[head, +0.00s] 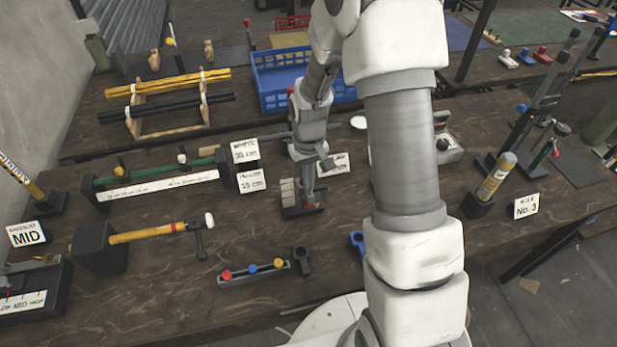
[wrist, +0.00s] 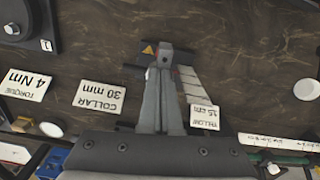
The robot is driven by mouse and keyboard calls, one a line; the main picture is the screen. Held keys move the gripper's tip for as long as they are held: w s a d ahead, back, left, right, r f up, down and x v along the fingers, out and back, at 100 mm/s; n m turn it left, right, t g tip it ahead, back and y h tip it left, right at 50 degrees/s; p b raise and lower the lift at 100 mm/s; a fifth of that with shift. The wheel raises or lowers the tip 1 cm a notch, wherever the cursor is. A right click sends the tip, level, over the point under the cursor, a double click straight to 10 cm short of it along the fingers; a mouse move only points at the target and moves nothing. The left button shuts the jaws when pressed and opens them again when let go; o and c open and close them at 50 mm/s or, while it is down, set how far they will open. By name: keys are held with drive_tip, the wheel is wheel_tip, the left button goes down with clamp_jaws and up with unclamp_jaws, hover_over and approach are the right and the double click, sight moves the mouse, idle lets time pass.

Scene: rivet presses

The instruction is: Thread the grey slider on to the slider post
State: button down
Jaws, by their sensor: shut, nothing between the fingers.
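My gripper (head: 309,198) is shut and empty. It points down at a small dark fixture (head: 290,211) with pale stepped blocks. In the wrist view its fingertips (wrist: 164,62) are together in front of that fixture, which they partly hide; I cannot tell whether they touch. A dark grey ring-shaped piece (head: 301,261), possibly the grey slider, lies near the front edge, apart from my gripper. A similar blue piece (head: 357,241) is partly behind my arm. No post is clearly labelled as the slider post; a tilted yellow post (head: 22,181) stands by the MID card at far left.
A small rack (head: 252,273) with red, blue and yellow knobs lies at the front. A yellow cylinder (head: 495,178) stands by the HOLE No. 3 card (head: 526,206). Tall dark levers (head: 545,95) stand at right.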

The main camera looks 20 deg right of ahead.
drive_tip(key=shift+s+f+b, duration=0.1)
drive_tip(key=shift+f+b, duration=0.3)
drive_tip(key=shift+b, duration=0.05)
drive_tip(key=shift+r, duration=0.1)
drive_tip(key=shift+r+p, duration=1.05)
drive_tip(key=shift+r, duration=0.45)
wheel_tip(320, 180, up, 17)
